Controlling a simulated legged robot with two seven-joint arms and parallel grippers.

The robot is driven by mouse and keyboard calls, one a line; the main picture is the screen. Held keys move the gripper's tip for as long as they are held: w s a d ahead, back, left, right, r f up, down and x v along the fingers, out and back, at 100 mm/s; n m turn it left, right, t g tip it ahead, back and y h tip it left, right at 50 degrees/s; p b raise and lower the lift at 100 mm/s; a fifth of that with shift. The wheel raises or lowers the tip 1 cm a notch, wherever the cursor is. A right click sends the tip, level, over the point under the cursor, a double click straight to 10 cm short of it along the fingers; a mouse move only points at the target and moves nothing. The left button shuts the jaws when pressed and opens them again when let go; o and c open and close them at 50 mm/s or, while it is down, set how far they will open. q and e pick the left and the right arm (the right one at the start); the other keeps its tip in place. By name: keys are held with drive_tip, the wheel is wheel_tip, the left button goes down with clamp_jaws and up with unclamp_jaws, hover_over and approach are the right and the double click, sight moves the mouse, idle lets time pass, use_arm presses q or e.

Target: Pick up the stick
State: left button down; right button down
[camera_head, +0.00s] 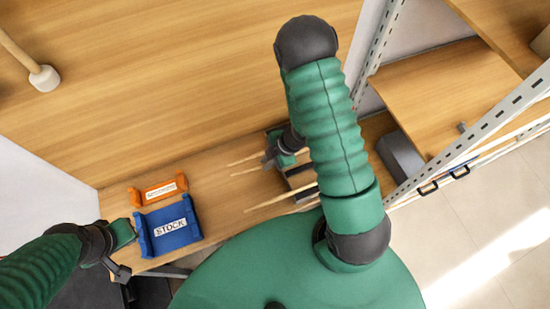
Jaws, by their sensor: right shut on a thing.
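Thin pale wooden sticks lie at the middle of the bench, pointing left. My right gripper (269,160) is at the right ends of the upper sticks and is shut on a stick (246,171). The grip itself is small and partly hidden, so I cannot tell whether the stick is clear of the bench. Another stick (243,160) shows just above it, and a longer stick (284,197) lies lower, partly behind my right arm. My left gripper (122,268) is at the lower left beside the blue bin; its jaw opening is unclear.
A blue bin labelled STOCK (168,228) and an orange bin (158,190) stand on the bench's left part. A grey box (400,156) is right of my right arm, near the metal shelf frame (470,135). Bare wood lies between the bins and sticks.

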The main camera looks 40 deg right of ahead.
wheel_tip(320, 180, up, 4)
drive_tip(key=shift+w+f+p, duration=0.1)
drive_tip(key=shift+p, duration=0.35)
drive_tip(key=s+a+r+p, duration=0.1)
drive_tip(key=s+a+p, duration=0.1)
drive_tip(key=s+p, duration=0.9)
drive_tip(key=s, duration=0.5)
drive_tip(key=shift+r, duration=0.15)
